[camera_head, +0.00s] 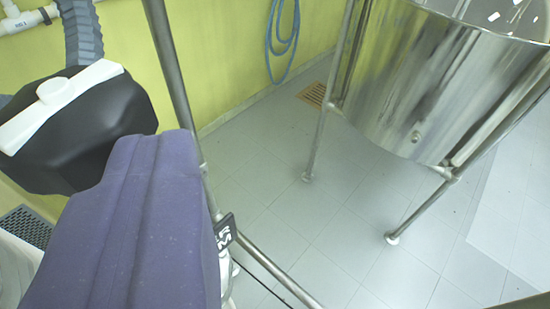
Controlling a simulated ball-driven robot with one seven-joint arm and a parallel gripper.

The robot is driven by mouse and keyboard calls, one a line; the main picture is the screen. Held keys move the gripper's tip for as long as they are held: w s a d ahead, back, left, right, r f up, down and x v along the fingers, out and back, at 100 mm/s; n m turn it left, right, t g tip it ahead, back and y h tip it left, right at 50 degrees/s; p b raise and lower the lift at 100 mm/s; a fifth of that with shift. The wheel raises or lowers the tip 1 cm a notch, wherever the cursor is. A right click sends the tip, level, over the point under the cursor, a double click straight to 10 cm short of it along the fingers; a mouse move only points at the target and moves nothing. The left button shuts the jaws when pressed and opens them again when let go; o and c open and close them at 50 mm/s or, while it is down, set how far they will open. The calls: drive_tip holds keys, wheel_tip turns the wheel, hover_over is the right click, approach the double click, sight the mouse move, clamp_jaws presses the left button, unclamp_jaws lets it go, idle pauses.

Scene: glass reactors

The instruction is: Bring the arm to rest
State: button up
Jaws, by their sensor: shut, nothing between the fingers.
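My gripper's fingers do not show in this view, so I see neither its jaws nor anything near them. Large purple and black shapes close to the camera hide much of the left side; they look like parts of my arm, but I cannot be certain.
A shiny steel vessel (415,75) stands on thin metal legs at the upper right. A metal pole (178,80) and a low rail (275,270) cross the middle left. A blue hose (282,50) hangs on the yellow wall (215,45). Grey tiled floor (330,225) lies open between rail and vessel.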

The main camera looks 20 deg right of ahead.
drive_tip(key=o, duration=0.7)
drive_tip(key=shift+n+t, duration=0.3)
drive_tip(key=shift+n, duration=0.1)
drive_tip(key=s+a, duration=0.1)
drive_tip(key=s+a+r, duration=0.1)
drive_tip(key=a, duration=0.1)
drive_tip(key=s+a+r, duration=0.1)
drive_tip(key=s, duration=0.1)
drive_tip(key=shift+a, duration=0.35)
drive_tip(key=shift+w+d+f, duration=0.2)
drive_tip(key=shift+d, duration=0.4)
